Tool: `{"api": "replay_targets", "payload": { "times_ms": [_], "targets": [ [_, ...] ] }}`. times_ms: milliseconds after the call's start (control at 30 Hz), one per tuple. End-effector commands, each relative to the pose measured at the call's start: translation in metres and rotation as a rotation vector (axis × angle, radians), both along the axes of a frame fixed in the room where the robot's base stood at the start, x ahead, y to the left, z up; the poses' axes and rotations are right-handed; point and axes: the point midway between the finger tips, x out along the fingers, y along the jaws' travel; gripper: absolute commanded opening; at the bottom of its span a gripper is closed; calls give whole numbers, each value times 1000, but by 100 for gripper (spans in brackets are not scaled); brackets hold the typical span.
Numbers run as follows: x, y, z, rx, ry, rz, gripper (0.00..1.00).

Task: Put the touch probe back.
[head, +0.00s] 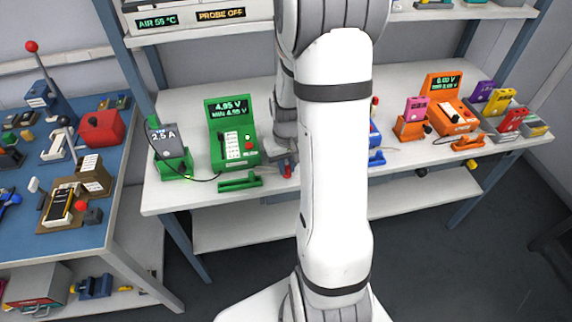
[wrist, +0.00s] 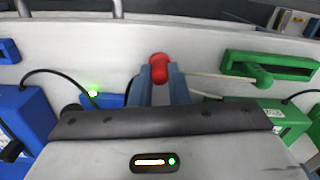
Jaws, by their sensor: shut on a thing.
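My gripper (wrist: 160,80) is shut on a red-ended piece (wrist: 159,66), which looks like the touch probe. Its red end sticks out past the fingertips in the wrist view; the rest is hidden between the fingers. In the head view the red piece (head: 288,170) shows under my gripper, near the bench's front edge, right of the green tester (head: 232,132). A green slotted holder (wrist: 228,65) lies to the right in the wrist view, with a green knob-like part and a thin pale line reaching from it towards the fingers. The holder also shows in the head view (head: 238,183).
A grey 2.5 A unit (head: 165,138) in a green stand is left of the green tester. Blue equipment (head: 375,135) is partly hidden behind my arm. An orange tester (head: 452,118) and coloured pouch cells stand farther right. Thin cables lie on the white bench (head: 165,200).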

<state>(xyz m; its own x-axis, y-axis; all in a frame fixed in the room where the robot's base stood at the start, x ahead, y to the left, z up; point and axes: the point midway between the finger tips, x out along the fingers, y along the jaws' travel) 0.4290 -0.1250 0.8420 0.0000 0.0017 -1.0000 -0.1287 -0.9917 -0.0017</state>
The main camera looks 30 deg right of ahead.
Motion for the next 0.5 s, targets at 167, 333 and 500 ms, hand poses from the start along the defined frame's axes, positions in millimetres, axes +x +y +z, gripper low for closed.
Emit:
{"api": "replay_targets", "payload": {
  "times_ms": [167,333,500],
  "targets": [
    [0,0,-3,0,0,1,19],
    [0,0,-3,0,0,1,33],
    [0,1,-3,0,0,1,37]
  ]
}}
